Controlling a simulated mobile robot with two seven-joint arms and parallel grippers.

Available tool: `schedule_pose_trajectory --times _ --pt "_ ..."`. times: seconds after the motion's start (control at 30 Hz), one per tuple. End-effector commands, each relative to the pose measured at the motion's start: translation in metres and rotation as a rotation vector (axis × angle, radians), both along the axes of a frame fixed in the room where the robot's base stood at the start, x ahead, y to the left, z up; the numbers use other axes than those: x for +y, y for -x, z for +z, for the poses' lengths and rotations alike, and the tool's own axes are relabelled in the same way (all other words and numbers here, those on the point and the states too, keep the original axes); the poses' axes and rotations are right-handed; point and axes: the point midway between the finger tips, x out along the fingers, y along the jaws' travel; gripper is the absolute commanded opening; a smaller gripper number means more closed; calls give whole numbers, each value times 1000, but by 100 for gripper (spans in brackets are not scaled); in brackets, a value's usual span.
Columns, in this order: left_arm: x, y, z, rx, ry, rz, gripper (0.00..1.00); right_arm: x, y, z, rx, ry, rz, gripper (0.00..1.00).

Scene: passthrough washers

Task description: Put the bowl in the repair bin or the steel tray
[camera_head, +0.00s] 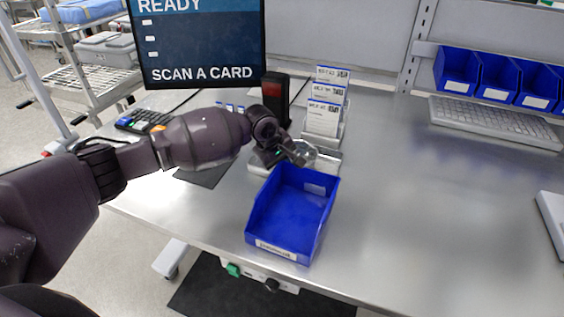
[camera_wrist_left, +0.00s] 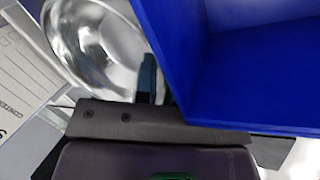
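The bowl is a small shiny metal bowl (camera_head: 306,152), just behind the blue bin; it shows large in the left wrist view (camera_wrist_left: 95,45). My left gripper (camera_head: 294,150) is at the bowl's edge. In the left wrist view its narrow fingers (camera_wrist_left: 155,85) are close together at the bowl's rim, and it looks shut on that rim. An open blue bin (camera_head: 290,212) stands near the table's front edge, empty, with a white front label too small to read. It fills the right of the left wrist view (camera_wrist_left: 250,70). My right gripper is not in view.
A card rack (camera_head: 325,110) and a dark card reader (camera_head: 275,95) stand behind the bowl. A pale flat tray-like piece (camera_head: 327,167) lies under it. A screen (camera_head: 198,40), a keypad (camera_head: 145,120) and a keyboard (camera_head: 495,120) are farther back. The table's right half is largely clear.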

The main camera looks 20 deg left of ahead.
Motion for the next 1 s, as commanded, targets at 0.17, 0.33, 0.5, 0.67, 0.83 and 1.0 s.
schedule_pose_trajectory --times 0.17,0.33,0.5,0.67,0.83,1.0 --pt "0 0 0 0 0 0 20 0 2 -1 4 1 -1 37" --pt "0 0 1 -1 -1 0 20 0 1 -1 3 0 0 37" --pt "3 3 14 -2 1 0 20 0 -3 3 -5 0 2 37" --pt "10 10 41 -4 0 0 20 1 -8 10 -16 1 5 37" --pt "17 20 72 -3 0 0 20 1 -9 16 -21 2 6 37" --pt "24 28 96 -2 0 -1 20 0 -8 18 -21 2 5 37"
